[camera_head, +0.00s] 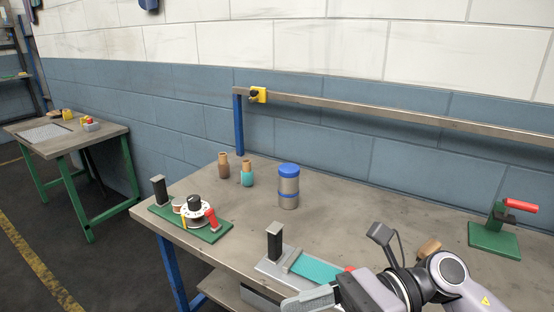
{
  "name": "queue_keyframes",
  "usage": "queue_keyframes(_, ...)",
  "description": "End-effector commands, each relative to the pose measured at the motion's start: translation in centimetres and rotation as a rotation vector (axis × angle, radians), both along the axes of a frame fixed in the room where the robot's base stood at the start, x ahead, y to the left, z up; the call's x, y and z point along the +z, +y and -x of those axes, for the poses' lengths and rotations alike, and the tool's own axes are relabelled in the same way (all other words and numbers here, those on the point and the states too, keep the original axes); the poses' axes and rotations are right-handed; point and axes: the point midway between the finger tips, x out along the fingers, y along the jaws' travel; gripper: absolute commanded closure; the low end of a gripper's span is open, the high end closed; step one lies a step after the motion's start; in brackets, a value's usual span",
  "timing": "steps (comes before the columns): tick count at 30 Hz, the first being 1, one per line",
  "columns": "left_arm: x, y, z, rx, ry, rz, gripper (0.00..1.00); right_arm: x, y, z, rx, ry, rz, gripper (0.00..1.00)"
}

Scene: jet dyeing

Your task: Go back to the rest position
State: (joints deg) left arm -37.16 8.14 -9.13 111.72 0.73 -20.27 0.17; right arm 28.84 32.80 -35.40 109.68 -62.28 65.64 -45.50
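My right arm comes in at the lower right, and its gripper (312,299) is at the bottom edge. My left gripper is not in view.
The workbench (345,222) carries a green board (212,235) with spools, two small bottles (224,166) (247,174), a blue-lidded canister (289,187) and a green red-handled device (494,240). A rail (400,115) runs behind. A side table (98,138) stands left.

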Motion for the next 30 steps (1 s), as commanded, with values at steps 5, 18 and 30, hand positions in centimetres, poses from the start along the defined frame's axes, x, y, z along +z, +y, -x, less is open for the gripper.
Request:
queue_keyframes(5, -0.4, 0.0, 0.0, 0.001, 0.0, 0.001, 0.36, 1.2, 0.4, -2.0, -0.218, 0.492, -0.329, 0.32)
queue_keyframes(18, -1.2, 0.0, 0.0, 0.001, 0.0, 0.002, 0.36, -13.1, -9.6, -7.7, -0.79, 1.847, -1.039, 0.32)
queue_keyframes(30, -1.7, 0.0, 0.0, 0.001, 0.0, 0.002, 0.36, -31.6, -15.8, 3.4, 1.053, -2.371, 1.335, 0.32)
